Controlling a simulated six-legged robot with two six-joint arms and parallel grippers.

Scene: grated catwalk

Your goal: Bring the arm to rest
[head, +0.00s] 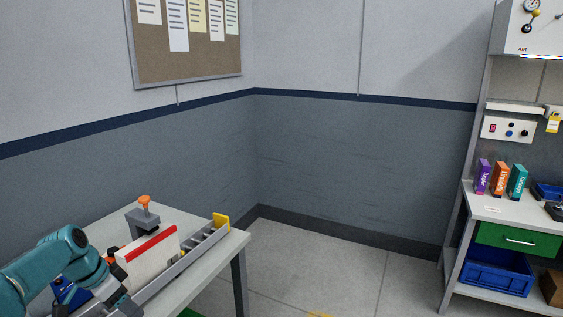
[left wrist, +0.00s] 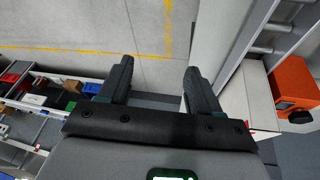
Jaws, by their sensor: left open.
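My left arm (head: 72,258), teal, comes in from the left in the head view, low over the near end of a small grey table. In the left wrist view my left gripper (left wrist: 157,68) shows two dark fingers spread apart, with only floor between them and nothing held. In the head view its jaws are hard to make out against the dark parts beside the white box. My right arm and its gripper are in neither view.
The small table (head: 190,296) holds a white box with a red stripe (head: 146,256), a grey slotted rack (head: 212,237) and an orange-knobbed fixture (head: 144,203). A shelved bench (head: 491,208) stands at right. The floor (head: 310,272) between is clear.

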